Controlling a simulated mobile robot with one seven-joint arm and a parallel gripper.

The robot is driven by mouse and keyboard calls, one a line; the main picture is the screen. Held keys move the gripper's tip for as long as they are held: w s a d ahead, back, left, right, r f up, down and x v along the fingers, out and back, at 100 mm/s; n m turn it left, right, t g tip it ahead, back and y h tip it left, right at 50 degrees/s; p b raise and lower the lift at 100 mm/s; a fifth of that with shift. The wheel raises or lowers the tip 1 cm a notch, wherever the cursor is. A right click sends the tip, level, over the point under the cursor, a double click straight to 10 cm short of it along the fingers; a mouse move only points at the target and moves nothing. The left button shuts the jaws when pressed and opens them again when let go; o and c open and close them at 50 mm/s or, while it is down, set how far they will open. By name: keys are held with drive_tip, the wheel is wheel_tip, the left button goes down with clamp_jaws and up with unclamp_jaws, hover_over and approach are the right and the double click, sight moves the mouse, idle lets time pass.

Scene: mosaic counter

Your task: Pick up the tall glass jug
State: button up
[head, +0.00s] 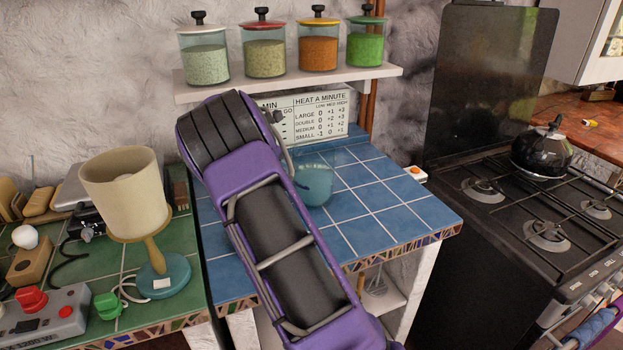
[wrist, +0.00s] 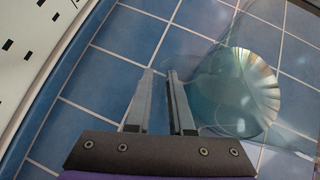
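The glass jug (head: 316,184) is see-through with a teal tint. It stands on the blue tiled counter in the head view, just right of my purple arm, which hides part of it. In the wrist view the jug (wrist: 245,95) fills the right side, with a bright ribbed round part and faint clear edges. My gripper (wrist: 160,73) is left of the jug's tinted body, its two grey fingers a narrow gap apart. I see nothing clearly held between them. Whether the clear glass edge touches the right finger, I cannot tell.
A white chart board (head: 312,117) stands against the wall behind the jug. Above it a shelf (head: 300,80) holds several filled jars. A lamp (head: 125,192) stands at left, and a black stove (head: 530,220) at right. Blue tiles right of the jug are clear.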

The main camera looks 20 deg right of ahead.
clamp_jaws()
idle(0.7)
idle(0.4)
drive_tip(key=shift+r, duration=0.15)
drive_tip(key=shift+r, duration=0.1)
drive_tip(key=shift+r+p, duration=0.35)
drive_tip(key=shift+r, duration=1.25)
drive_tip(key=b, duration=0.1)
approach(319, 189)
drive_tip(key=d+f, duration=0.1)
drive_tip(key=s+d+f, duration=0.1)
drive_tip(key=d, duration=0.1)
drive_tip(key=s+d+f, duration=0.1)
drive_tip(key=shift+s+d+f, duration=0.1)
drive_tip(key=shift+d+f, duration=0.05)
drive_tip(key=shift+d, duration=0.15)
idle(0.6)
